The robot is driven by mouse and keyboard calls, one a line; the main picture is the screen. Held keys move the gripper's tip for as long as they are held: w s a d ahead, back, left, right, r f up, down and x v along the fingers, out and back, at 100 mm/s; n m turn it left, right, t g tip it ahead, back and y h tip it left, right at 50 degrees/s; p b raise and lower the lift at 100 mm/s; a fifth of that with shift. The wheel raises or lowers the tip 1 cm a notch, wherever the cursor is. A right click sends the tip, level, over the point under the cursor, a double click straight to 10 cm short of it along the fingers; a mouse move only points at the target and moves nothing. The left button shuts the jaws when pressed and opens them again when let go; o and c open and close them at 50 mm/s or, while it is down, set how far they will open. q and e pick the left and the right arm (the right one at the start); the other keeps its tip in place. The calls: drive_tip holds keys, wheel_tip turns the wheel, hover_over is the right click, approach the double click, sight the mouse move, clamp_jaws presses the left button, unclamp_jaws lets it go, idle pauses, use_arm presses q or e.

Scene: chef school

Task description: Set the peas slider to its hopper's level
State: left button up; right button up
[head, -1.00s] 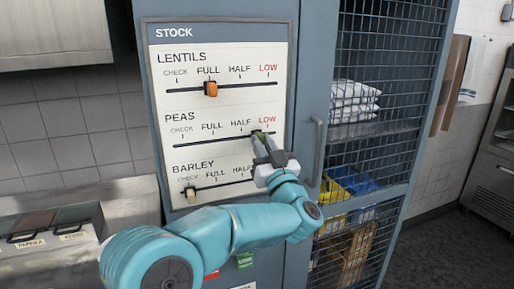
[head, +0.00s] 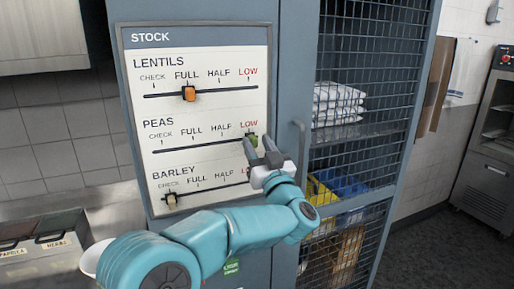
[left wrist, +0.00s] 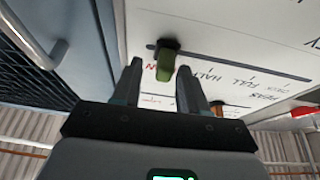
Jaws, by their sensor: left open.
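The white stock board (head: 200,110) has slider rows for lentils, peas and barley, each marked CHECK, FULL, HALF, LOW. The green peas slider knob (head: 252,141) sits under LOW in the head view. It also shows in the left wrist view (left wrist: 166,64). My left gripper (head: 257,142) is open at the board, its fingertips on either side of the green knob. The left wrist view shows gaps between the knob and both fingers (left wrist: 160,69). My right gripper is not in view. I cannot make out a peas hopper.
The orange lentils knob (head: 189,94) is at FULL, the cream barley knob (head: 171,199) at CHECK. My arm and gripper hide barley's right end. A door handle (head: 299,150) and wire-mesh cage (head: 372,70) with white sacks (head: 337,102) stand right. Labelled containers (head: 45,243) are lower left.

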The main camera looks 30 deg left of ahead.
use_arm(q)
drive_tip(key=shift+f, duration=0.1)
drive_tip(key=shift+s+f, duration=0.1)
drive_tip(key=shift+s, duration=0.05)
drive_tip(key=b+v, duration=0.6)
drive_tip(key=v, duration=1)
drive_tip(key=shift+d, duration=0.2)
